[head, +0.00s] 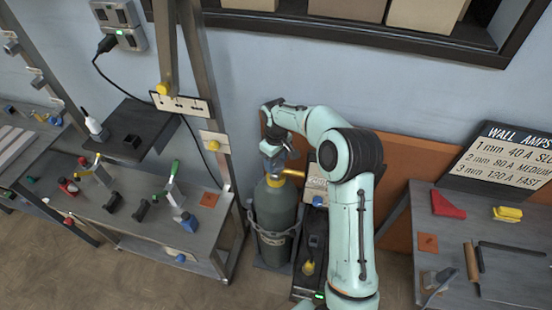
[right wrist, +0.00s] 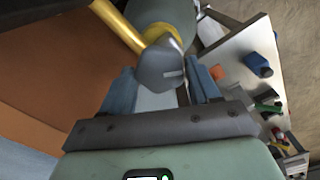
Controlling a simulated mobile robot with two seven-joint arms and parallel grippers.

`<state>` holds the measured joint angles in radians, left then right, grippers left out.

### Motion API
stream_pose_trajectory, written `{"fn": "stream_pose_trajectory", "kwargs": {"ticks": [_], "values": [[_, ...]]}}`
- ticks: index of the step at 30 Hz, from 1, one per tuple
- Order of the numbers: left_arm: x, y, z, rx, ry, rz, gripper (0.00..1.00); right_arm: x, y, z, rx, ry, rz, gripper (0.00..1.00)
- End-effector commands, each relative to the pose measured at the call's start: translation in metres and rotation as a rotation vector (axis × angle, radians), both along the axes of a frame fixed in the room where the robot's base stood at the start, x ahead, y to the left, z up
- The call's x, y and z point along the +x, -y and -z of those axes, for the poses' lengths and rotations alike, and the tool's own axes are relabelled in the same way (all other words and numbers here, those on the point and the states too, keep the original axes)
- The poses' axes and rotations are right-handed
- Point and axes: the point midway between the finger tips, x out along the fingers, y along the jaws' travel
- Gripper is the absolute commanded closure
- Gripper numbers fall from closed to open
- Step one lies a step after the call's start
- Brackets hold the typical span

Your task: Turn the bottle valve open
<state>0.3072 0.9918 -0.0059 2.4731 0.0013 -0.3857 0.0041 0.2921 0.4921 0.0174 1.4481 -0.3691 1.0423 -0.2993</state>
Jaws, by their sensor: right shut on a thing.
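The gas bottle (head: 272,212) is a dark grey-green cylinder standing upright at the middle, with a chain around it. Its brass valve (head: 277,181) sits on top, with a yellow pipe going off to the right. My right gripper (head: 272,156) reaches down onto the top of the valve. In the right wrist view, a grey valve knob (right wrist: 162,66) with a pale mark sits between the blue fingers of the right gripper (right wrist: 168,82), which is shut on it. The bottle's body (right wrist: 165,10) shows behind the brass part. My left gripper is out of view.
A metal workbench (head: 130,208) with clamps and small tools stands left of the bottle. A yellow-knobbed unit (head: 307,267) is close to its right. Open floor lies at front left.

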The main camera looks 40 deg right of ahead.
Motion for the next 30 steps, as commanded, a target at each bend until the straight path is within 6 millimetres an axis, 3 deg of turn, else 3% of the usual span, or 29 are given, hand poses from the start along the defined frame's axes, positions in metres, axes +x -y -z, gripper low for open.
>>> {"fn": "stream_pose_trajectory", "kwargs": {"ticks": [15,30], "values": [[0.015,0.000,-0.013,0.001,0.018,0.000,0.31,0.001,0.000,-0.002,0.000,0.003,-0.402,0.69],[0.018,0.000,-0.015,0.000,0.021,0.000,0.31,0.001,0.000,-0.001,-0.001,0.003,-0.523,0.69]]}}
